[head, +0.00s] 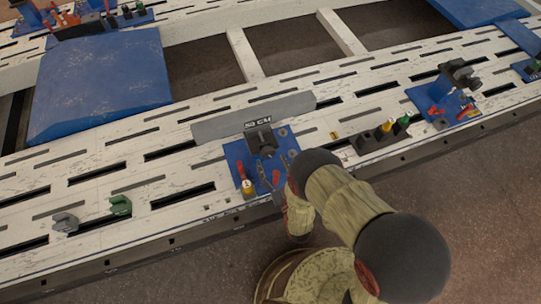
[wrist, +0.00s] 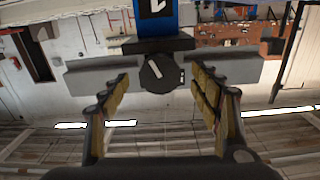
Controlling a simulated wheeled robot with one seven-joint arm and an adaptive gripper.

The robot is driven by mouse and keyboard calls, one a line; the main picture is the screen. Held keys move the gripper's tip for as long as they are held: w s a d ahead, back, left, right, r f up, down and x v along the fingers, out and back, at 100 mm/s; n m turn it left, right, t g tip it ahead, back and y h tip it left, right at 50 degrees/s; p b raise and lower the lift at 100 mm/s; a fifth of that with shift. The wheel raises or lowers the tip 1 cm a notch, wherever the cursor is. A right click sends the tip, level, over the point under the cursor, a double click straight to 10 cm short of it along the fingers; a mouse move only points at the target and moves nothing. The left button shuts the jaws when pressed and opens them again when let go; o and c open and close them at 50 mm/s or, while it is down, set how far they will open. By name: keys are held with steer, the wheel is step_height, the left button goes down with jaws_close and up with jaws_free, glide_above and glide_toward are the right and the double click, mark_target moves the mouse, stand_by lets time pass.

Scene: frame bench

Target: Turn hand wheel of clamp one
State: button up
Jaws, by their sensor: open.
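In the wrist view, a dark round hand wheel (wrist: 158,76) with a pale bar mark sits near the middle, below a dark clamp body (wrist: 158,45) and a blue piece with a white mark (wrist: 156,12). My gripper (wrist: 160,88) is open, its yellow-padded fingers on either side of the wheel in the picture, with visible gaps. I see no contact. In the head view, a dark clamp (head: 262,138) stands on a blue plate (head: 235,155) at the bench's near edge. My arm covers part of the plate's right side, and my gripper cannot be made out clearly there.
A long grey bar (head: 215,125) lies behind the clamp. Another dark clamp (head: 459,75) stands on a blue plate to the right. Green (head: 120,205) and grey (head: 65,222) pieces sit on the slotted bench at left.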

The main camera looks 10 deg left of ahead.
mark_target(269, 156)
steer(key=shift+b+x, duration=0.35)
steer(key=shift+x, duration=1.3)
steer(key=shift+c, duration=0.5)
steer(key=c, duration=1.1)
